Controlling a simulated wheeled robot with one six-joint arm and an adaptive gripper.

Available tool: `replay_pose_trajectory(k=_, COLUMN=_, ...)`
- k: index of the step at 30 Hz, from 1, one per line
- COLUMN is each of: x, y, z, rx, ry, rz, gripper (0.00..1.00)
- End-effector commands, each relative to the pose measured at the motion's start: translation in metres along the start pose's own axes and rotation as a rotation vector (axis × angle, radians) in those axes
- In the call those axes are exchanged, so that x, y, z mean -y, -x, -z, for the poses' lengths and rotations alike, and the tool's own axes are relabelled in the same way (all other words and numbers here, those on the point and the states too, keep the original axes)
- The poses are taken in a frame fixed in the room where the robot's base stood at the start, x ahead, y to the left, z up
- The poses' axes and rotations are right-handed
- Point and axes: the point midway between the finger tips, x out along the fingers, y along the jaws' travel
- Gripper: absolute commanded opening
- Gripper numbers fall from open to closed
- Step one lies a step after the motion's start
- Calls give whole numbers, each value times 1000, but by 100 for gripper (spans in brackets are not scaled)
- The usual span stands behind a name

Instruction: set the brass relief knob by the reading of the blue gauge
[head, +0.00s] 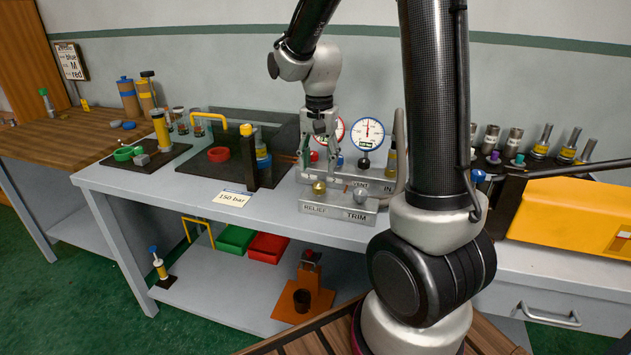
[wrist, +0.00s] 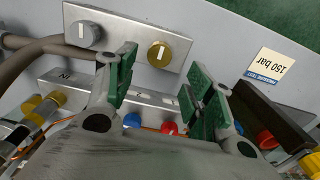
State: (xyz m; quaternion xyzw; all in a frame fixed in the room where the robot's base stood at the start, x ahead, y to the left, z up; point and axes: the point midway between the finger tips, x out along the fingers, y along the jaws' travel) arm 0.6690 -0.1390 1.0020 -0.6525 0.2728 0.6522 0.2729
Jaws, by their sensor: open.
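The brass relief knob (head: 319,187) sits on the left of a metal block labelled RELIEF and TRIM. In the wrist view the brass knob (wrist: 159,54) shows a white mark running up and down the picture. The blue-rimmed gauge (head: 367,134) stands behind; its needle points about straight up, its figures too small to read. My gripper (head: 322,162) is above and behind the brass knob, fingers down. In the wrist view my gripper (wrist: 163,82) is open and empty, its green-padded fingers spread, with the knob beyond the gap between them. No touch shows.
A grey trim knob (head: 360,193) sits right of the brass one. A red-rimmed gauge (head: 340,129) is partly hidden by my gripper. A "150 bar" card (head: 232,199) lies at the bench's front edge. A dark post (head: 250,160) stands left of my gripper, a grey hose right.

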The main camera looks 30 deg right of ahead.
Motion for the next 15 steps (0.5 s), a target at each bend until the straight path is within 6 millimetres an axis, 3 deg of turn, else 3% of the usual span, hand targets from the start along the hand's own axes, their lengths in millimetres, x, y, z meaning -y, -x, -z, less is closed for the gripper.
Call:
replay_pose_trajectory(k=7, x=0, y=-42, z=0, rx=3, ry=2, rz=-3, gripper=53)
replay_pose_trajectory(k=15, x=0, y=-60, z=0, rx=1, ry=3, rz=-1, gripper=53)
